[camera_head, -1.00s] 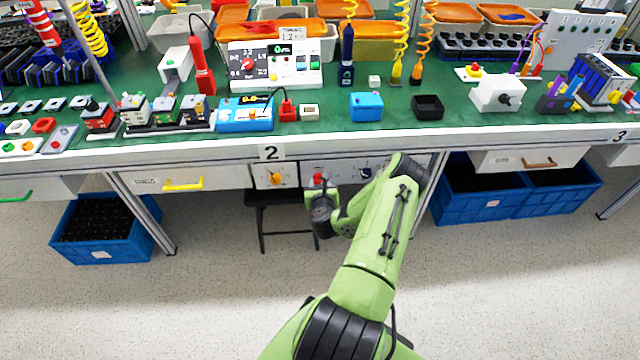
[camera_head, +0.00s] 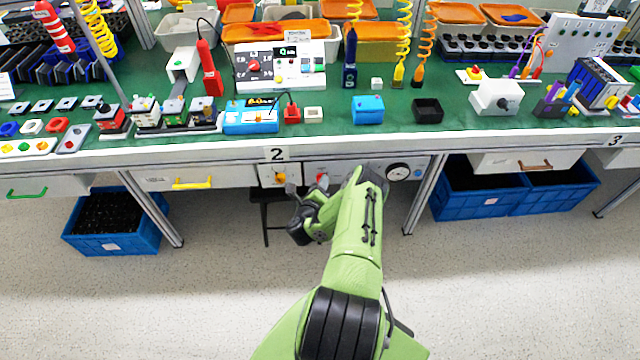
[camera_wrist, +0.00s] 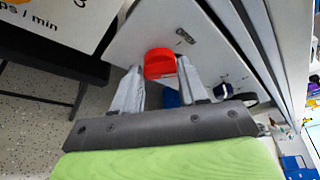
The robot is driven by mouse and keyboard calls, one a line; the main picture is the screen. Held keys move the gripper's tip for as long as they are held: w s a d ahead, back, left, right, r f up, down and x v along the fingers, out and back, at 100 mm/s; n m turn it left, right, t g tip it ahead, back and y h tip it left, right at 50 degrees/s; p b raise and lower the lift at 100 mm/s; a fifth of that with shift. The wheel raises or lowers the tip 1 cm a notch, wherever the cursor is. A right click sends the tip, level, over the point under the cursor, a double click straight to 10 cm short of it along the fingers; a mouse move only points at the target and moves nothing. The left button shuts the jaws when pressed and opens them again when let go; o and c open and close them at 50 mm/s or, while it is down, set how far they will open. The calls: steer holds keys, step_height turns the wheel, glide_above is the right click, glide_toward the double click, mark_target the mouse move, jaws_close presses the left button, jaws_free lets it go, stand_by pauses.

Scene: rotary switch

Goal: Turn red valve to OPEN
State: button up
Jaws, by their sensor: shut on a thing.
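The red valve (camera_head: 321,179) is a red knob on the grey panel under the bench edge at station 2. In the wrist view the red valve (camera_wrist: 160,63) sits between the two grey fingertips of my gripper (camera_wrist: 159,76), which is shut on it. A small dark label (camera_wrist: 186,36) is on the panel beside the valve, too small to read surely. In the head view my gripper (camera_head: 312,192) is at the panel front, and my arm partly hides it and the panel.
A yellow-orange knob (camera_head: 279,178) is on the panel left of the valve, and a round gauge (camera_head: 398,172) is to its right. A dark stool (camera_head: 265,215) stands below. Blue crates (camera_head: 470,205) are under the bench at right. The floor in front is clear.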

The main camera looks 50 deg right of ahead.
steer(key=shift+w+a+f+n+h+b, duration=0.1)
steer(key=shift+f+n+h+b, duration=0.3)
steer(key=shift+n, duration=0.65)
steer(key=shift+r+n+h+b, duration=0.1)
steer(key=shift+n+h, duration=0.5)
steer(key=shift+n, duration=0.4)
steer(key=shift+w+a+f+n+h+b, duration=0.1)
steer(key=shift+f+n+h+b, duration=0.3)
steer(key=shift+n, duration=0.65)
steer(key=shift+s+r, duration=0.1)
steer(key=shift+r, duration=0.05)
steer(key=o, duration=1.1)
steer(key=shift+c, duration=0.2)
